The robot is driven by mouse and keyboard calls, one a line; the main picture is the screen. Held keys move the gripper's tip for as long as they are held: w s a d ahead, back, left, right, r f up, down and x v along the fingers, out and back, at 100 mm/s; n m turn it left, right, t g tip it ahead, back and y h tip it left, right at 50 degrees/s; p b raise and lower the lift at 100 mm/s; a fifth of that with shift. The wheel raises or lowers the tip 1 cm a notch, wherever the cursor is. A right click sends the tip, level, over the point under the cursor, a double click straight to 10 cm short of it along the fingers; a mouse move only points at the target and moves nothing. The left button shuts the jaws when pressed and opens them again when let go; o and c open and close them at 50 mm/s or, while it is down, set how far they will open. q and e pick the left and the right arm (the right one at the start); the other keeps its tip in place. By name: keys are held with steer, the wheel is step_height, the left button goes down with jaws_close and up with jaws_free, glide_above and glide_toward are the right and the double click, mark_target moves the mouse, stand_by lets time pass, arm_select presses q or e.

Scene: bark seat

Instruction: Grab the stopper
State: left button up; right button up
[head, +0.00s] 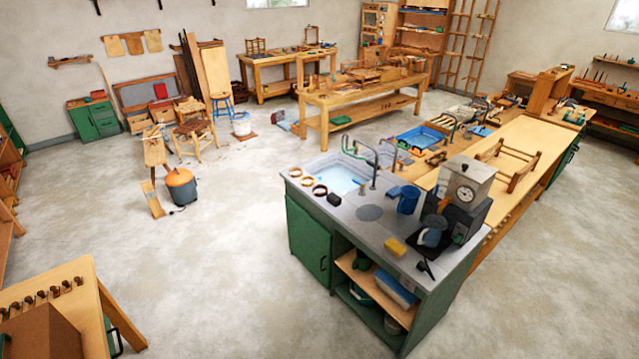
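No stopper can be made out with certainty. A small dark object (334,199) lies on the grey counter (345,220) at the front edge of the sink; it is too small to identify. Beside it, a dark ring (320,190) and two tan rings (301,177) lie in a row along the same edge. The sink (338,178) holds pale blue water, and its bottom is not clear to see. A small tan upright object (362,188) stands by the tap (374,165). Neither gripper is in view.
The counter also holds a blue cup (408,199), a yellow sponge (395,246) and a grey machine with a dial (465,190). A long wooden bench (530,150) adjoins it. The floor in front is clear.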

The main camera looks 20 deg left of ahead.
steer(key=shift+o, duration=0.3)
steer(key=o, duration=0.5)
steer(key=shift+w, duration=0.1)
